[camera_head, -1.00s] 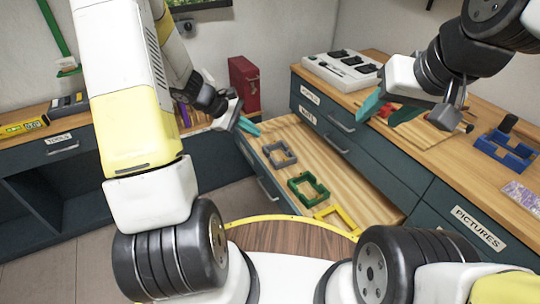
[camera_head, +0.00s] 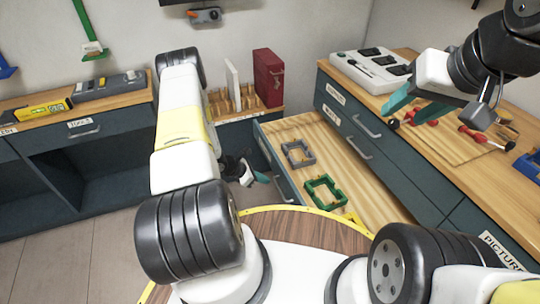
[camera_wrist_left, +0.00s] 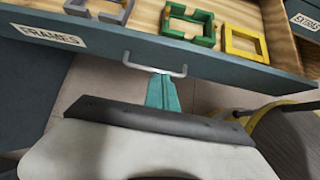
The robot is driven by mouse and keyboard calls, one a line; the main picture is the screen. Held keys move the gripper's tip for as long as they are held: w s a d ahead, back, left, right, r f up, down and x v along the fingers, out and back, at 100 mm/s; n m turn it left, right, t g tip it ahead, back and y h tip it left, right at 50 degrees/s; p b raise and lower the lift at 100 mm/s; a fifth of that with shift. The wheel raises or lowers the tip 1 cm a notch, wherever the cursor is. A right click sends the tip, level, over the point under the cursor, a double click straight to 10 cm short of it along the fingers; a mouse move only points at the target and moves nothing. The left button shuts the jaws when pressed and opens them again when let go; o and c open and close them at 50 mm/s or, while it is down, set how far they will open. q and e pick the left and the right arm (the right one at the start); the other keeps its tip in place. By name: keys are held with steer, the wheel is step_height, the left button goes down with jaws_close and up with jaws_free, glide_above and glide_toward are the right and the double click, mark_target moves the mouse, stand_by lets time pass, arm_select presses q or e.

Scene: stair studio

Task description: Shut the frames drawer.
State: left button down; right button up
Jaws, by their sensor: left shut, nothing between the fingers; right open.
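The frames drawer (camera_head: 345,160) stands pulled out from the dark blue cabinet, with a pale wood bottom. In it lie a grey frame (camera_head: 298,153), a green frame (camera_head: 325,191) and a yellow frame (camera_wrist_left: 245,40). In the left wrist view its front carries the FRAMES label (camera_wrist_left: 48,35) and a metal bar handle (camera_wrist_left: 155,66). My left gripper (camera_wrist_left: 162,90) is shut and empty, its teal fingertips just below the handle; I cannot tell whether they touch it. In the head view it is low outside the drawer front (camera_head: 278,160). My right gripper (camera_head: 415,108) is open above the right countertop.
Closed drawers (camera_head: 350,130) with handles are beside the open one. The right countertop holds a white switch panel (camera_head: 372,68), a wooden board and red-handled tools (camera_head: 475,133). A red box (camera_head: 268,78) stands at the back. Floor (camera_head: 70,240) is free at left.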

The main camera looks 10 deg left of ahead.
mark_target(287, 182)
arm_select(q)
steer(key=shift+w+d+f, duration=0.65)
steer(key=shift+w+d, duration=0.1)
steer(key=shift+d, duration=0.35)
steer(key=shift+w+d+f, duration=0.7)
steer(key=shift+w+d, duration=0.05)
steer(key=shift+d, duration=0.4)
steer(key=shift+w+d+f, duration=0.65)
steer(key=shift+w+d, duration=0.1)
steer(key=shift+d, duration=0.35)
steer(key=shift+d, duration=0.1)
